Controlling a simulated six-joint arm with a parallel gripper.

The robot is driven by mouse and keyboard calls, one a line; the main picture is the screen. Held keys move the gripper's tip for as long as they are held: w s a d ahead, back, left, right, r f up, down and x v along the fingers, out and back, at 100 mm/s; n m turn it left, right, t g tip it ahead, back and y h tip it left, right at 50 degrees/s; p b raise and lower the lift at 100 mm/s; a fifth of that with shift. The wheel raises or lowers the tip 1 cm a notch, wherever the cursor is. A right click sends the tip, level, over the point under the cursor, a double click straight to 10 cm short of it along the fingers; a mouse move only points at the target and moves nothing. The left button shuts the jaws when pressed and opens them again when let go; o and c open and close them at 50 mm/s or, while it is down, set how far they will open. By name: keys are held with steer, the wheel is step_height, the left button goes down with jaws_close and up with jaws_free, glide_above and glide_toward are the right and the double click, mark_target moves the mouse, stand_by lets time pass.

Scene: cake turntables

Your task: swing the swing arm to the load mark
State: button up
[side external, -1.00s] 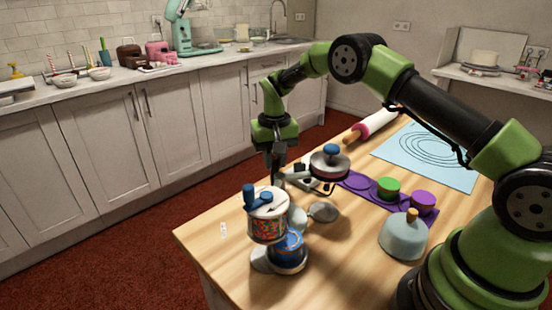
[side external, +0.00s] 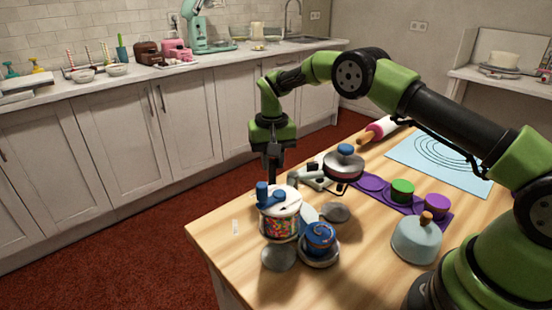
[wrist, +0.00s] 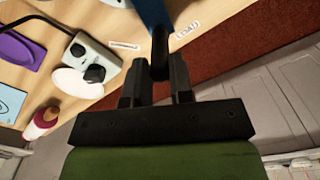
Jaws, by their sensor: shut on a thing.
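My gripper (side external: 273,177) points down just behind a clear jar of coloured sprinkles (side external: 279,224). A blue lidded cup (side external: 320,237) on a round dish stands right of the jar. The load mark (wrist: 187,30) is a white label on the table, just right of the fingers in the wrist view.
A second white label (wrist: 124,46) lies left of the fingers. A white device with a round pan (side external: 343,167) stands close behind on the right. A purple mat (side external: 408,207) and grey dome (side external: 417,240) lie further right. The table's left edge is near.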

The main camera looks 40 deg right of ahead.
steer(key=shift+w+a, duration=0.15)
steer(key=shift+a, duration=0.8)
steer(key=shift+a, duration=0.25)
steer(key=o, duration=0.7)
steer(key=shift+r, duration=3.5)
